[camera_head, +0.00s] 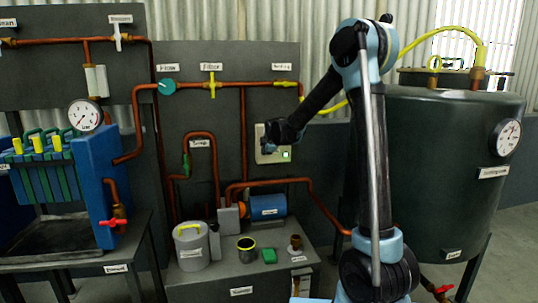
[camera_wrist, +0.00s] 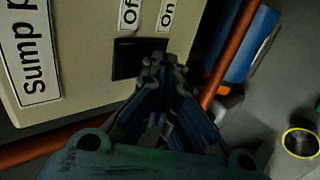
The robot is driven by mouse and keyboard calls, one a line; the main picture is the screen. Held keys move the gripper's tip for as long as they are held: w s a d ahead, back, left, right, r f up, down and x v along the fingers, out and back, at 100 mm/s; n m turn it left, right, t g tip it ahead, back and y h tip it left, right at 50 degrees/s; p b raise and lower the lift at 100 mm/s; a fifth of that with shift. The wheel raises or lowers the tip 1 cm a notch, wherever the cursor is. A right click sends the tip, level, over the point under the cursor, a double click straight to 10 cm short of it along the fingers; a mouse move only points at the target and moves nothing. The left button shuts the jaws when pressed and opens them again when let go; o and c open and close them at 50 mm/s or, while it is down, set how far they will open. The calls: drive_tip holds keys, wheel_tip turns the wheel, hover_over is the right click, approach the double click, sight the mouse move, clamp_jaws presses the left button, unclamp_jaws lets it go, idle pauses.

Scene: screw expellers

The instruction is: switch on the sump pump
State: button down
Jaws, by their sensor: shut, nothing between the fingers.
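The sump pump switch box (camera_head: 262,157) is a cream box on the dark panel, with a small green square at its lower right. In the wrist view, the box (camera_wrist: 80,95) carries a large label beginning "Sump p", small "Off" and "On" labels, and a black switch (camera_wrist: 126,58). My gripper (camera_wrist: 165,66) is shut and empty, its fingertips at the right part of the black switch, just under the "On" label. I cannot tell whether they touch it. In the head view my gripper (camera_head: 268,143) hides part of the box. The switch's position is unclear.
Copper pipes (camera_head: 243,130) run beside and below the box. A blue pump (camera_head: 267,207) sits below it on a bench with a lidded grey pot (camera_head: 191,247), a dark cup (camera_head: 246,250) and a green block (camera_head: 269,256). A large dark tank (camera_head: 440,165) stands right of my arm.

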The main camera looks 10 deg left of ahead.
drive_tip(key=shift+r, duration=0.1)
drive_tip(key=shift+r, duration=0.65)
drive_tip(key=s+d+r, duration=0.2)
drive_tip(key=s, duration=0.4)
drive_tip(key=s+d+r, duration=0.2)
drive_tip(key=s, duration=0.4)
drive_tip(key=shift+r, duration=0.2)
drive_tip(key=shift+d, duration=0.1)
